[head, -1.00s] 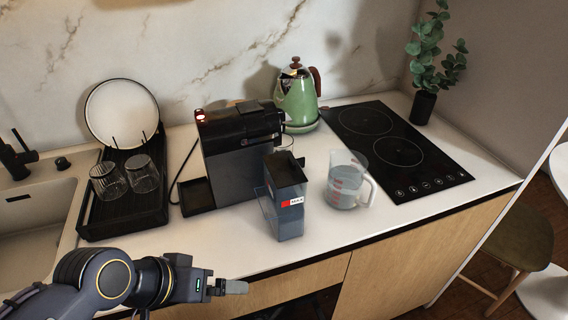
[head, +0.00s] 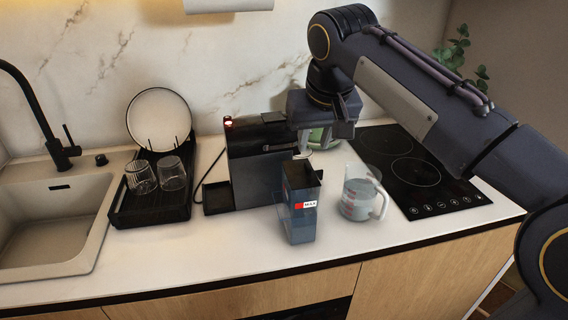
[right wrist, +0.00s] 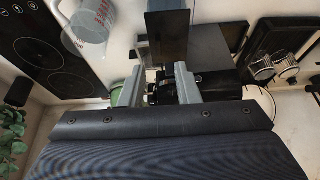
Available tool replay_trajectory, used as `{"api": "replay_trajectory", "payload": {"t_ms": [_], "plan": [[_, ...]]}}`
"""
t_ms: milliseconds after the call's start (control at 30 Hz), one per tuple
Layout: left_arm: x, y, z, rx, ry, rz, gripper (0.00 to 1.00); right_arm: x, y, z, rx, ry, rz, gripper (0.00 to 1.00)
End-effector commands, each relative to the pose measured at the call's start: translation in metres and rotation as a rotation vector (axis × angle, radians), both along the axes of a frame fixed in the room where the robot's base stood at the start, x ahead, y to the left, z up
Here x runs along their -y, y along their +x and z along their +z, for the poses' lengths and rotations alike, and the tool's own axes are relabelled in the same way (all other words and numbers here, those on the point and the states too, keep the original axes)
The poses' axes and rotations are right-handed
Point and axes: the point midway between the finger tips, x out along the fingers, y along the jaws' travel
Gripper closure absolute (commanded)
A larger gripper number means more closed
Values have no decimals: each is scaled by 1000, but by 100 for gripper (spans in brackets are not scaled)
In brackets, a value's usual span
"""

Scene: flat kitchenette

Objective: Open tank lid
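The water tank (head: 299,218) is a clear bluish box with a red and white MAX label, standing upright on the counter in front of the black coffee machine (head: 258,170). Its dark top (head: 302,174) shows, but I cannot tell whether the lid is shut or raised. In the right wrist view the tank's dark top (right wrist: 167,36) lies beyond the fingers. My right gripper (head: 323,137) is open and empty, above and behind the tank, by the machine's right end. In the right wrist view its fingers (right wrist: 158,84) are apart and the machine shows between them.
A clear measuring jug (head: 358,196) stands right of the tank. A black hob (head: 412,172) is at the right. A dish rack (head: 153,205) with glasses and a plate is at the left. The front counter is clear.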

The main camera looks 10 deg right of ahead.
Motion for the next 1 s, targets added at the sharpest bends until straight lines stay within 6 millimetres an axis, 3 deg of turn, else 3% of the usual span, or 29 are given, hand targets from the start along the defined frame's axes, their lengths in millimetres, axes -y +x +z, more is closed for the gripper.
{"api": "replay_trajectory", "payload": {"t_ms": [433,833,1000], "plan": [[0,0,-9,0,0,0,0,0,24,-61,-3,0,0,71],[0,0,-10,0,0,0,0,0,28,-69,0,2,0,71],[0,0,-10,0,0,0,0,0,28,-69,0,2,0,92]]}}
